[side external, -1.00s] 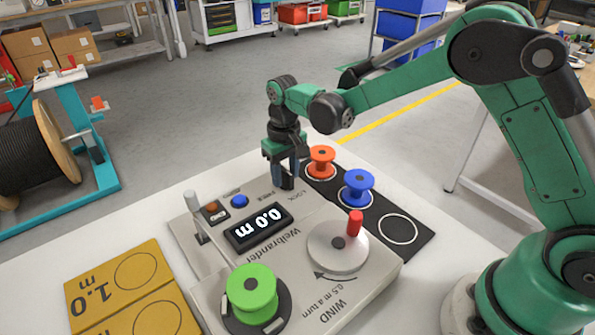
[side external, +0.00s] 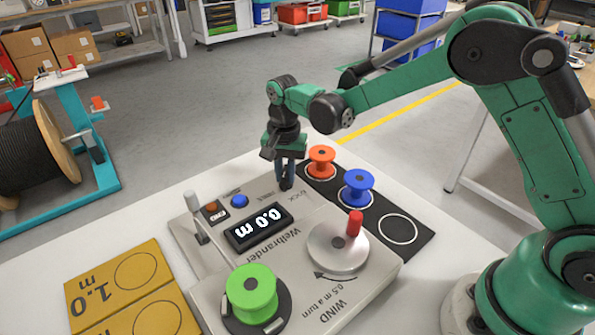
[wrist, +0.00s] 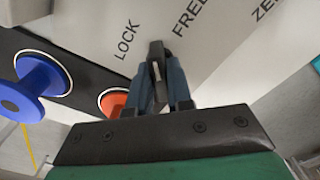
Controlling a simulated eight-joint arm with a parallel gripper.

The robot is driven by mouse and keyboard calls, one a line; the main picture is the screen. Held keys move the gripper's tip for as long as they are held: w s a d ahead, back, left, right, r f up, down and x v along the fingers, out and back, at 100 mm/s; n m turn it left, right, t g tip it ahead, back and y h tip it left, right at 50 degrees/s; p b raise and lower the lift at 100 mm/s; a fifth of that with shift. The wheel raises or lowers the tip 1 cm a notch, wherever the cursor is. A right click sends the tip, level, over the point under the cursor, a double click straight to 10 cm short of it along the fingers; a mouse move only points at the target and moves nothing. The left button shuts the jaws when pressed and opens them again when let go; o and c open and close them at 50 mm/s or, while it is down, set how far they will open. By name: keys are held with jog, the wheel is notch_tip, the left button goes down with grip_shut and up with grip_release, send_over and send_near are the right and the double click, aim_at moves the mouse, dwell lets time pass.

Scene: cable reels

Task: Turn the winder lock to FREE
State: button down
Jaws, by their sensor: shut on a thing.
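The winder lock is a small dark knob (wrist: 156,52) with a light mark, on the grey winder panel (side external: 328,212). My gripper (wrist: 160,90) is shut on this knob, one blue-grey finger on each side. In the wrist view the knob's end points between the printed words LOCK (wrist: 125,46) and FREE (wrist: 190,17), touching neither. In the side view my gripper (side external: 286,183) points down at the panel's far corner, and its fingers hide the knob.
Orange (side external: 321,161) and blue (side external: 358,187) reels stand on a black mat close to my gripper. A green reel (side external: 251,292) sits on the winder. A crank disc with a red handle (side external: 355,222) is nearby. The display (side external: 259,227) reads 0.0 m.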

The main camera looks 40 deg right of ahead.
aim_at(285, 170)
jog(key=shift+m, duration=2)
jog(key=m, duration=0.4)
jog(key=shift+m, duration=0.4)
jog(key=c, duration=0.8)
grip_release()
jog(key=shift+c, duration=0.2)
notch_tip(285, 170, up, 7)
